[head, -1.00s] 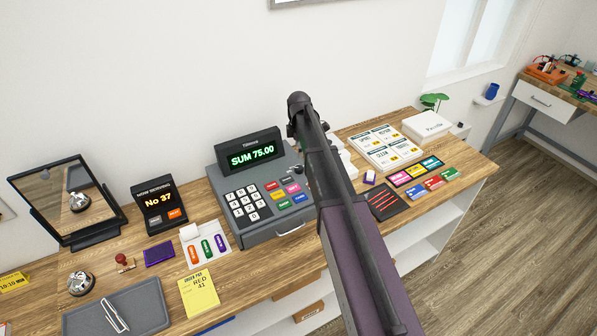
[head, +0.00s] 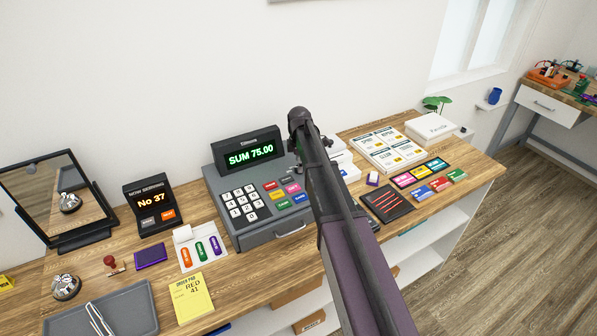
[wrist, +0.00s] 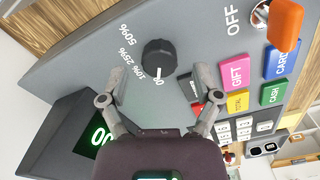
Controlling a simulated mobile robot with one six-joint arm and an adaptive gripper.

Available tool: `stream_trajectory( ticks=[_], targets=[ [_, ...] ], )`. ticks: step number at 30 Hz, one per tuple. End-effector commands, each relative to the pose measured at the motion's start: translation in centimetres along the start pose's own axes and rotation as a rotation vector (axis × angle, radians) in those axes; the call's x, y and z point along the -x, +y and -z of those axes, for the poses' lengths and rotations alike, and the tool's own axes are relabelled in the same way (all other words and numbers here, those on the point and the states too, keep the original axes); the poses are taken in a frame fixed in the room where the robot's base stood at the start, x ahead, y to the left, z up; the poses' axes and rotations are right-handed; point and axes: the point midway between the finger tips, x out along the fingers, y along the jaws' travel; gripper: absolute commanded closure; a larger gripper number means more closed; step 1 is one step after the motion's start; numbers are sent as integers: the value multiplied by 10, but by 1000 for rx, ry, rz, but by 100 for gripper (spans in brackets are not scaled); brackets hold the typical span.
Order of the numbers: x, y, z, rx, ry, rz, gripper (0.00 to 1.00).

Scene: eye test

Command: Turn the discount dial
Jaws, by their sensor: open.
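The discount dial (wrist: 158,60) is a round black knob on the grey cash register (wrist: 85,68), seen in the wrist view. Its white mark points to the "0"; labels 10%, 25% and 50% run around beside it. My gripper (wrist: 161,76) is open, its two grey fingers spread to the left and right of the dial with visible gaps. I cannot tell how far above the panel the fingertips are.
Coloured keys, such as the pink GIFT key (wrist: 236,72), and an orange-handled switch (wrist: 284,24) labelled OFF sit right of the dial. The register's green display (wrist: 98,137) is at lower left.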

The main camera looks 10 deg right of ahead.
Motion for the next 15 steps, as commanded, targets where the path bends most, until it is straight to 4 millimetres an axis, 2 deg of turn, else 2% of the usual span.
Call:
stream_trajectory(
  ticks=[1,6,15],
  targets=[
    [-6,0,0,0,0,0,18],
    [-13,0,0,0,0,0,18],
    [-16,0,0,0,0,0,18]
  ],
)
